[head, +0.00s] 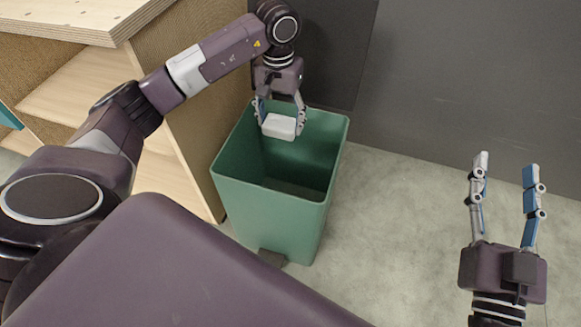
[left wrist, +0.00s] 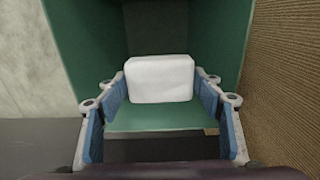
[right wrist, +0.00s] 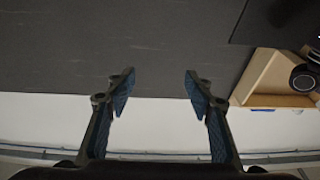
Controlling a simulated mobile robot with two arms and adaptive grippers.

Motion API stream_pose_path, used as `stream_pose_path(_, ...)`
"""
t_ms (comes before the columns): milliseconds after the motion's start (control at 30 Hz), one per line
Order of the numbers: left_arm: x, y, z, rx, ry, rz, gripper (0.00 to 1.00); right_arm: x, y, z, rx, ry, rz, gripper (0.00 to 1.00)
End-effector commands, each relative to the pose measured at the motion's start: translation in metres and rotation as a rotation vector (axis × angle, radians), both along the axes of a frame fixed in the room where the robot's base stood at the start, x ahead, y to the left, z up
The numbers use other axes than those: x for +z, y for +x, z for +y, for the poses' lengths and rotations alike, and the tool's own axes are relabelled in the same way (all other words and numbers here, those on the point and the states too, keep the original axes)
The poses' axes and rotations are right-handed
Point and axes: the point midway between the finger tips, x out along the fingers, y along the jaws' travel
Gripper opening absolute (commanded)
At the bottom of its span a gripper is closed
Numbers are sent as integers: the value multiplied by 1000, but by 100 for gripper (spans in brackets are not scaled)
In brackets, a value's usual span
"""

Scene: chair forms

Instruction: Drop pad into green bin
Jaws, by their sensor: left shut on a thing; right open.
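The pad (head: 280,126) is a small white block with rounded edges. My left gripper (head: 281,121) is shut on it and holds it over the opening of the green bin (head: 275,220), near the bin's back side. In the left wrist view the pad (left wrist: 160,79) sits between the two blue-padded fingers, with the green bin walls (left wrist: 85,35) around and beyond it. The bin stands upright on the floor and its visible inside looks empty. My right gripper (head: 505,170) is open and empty, to the right of the bin.
A wooden shelf unit (head: 185,125) stands directly left of the bin. A dark grey wall (head: 460,80) runs behind it. A dark pedal (head: 272,258) sticks out at the bin's front base. The pale floor (head: 400,220) right of the bin is clear.

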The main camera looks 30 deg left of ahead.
Motion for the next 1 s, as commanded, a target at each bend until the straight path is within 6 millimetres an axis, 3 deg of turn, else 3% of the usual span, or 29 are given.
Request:
stream_pose_path(600, -26, 0, 0, 0, 0, 0, 41, 80, -41, 0, 23, 115, -409, 48)
stream_pose_path(1000, -32, 0, 0, -1, 0, 0, 41, 102, -61, -3, 30, 152, -537, 48)
